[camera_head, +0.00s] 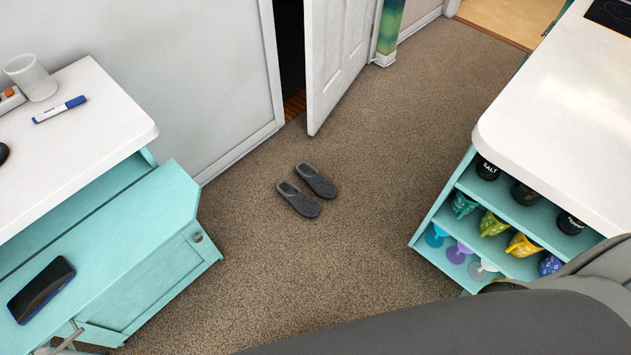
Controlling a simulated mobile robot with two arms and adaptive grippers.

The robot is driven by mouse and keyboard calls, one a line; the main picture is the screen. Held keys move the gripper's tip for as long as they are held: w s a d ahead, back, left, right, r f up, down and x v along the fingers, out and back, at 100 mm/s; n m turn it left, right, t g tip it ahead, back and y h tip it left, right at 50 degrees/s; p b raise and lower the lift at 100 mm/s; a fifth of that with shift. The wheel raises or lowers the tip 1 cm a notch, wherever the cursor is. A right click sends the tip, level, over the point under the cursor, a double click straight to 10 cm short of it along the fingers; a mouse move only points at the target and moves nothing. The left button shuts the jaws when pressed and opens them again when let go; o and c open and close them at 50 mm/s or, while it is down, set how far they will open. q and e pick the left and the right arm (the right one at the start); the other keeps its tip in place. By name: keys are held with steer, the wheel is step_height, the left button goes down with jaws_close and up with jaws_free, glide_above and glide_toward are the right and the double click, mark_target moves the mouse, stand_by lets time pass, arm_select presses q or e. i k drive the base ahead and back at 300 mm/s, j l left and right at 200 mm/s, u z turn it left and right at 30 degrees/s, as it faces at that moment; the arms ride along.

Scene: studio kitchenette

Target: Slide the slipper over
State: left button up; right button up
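A pair of dark grey slippers lies on the brown carpet (300,260) near the middle of the head view. One slipper (298,199) is nearer and to the left; the other slipper (316,180) is just behind it to the right. They lie side by side, roughly parallel, toes pointing to the lower right. Neither of my grippers shows in this view, so how they stand to the slippers cannot be seen. A large dark grey part of my own body fills the bottom right.
A teal cabinet with a white top (75,140) stands left, a phone (40,290) on its lower ledge. A white counter (560,110) with teal shelves of jars and cups stands right. A white door (338,60) is ajar behind. Carpet around the slippers is clear.

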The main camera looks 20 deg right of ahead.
mark_target(325, 188)
steer(key=i+l+u, duration=0.1)
steer(key=i+l, duration=0.35)
steer(key=i, duration=0.25)
steer(key=i+l+u, duration=0.15)
steer(key=i+l, duration=0.35)
steer(key=i, duration=0.2)
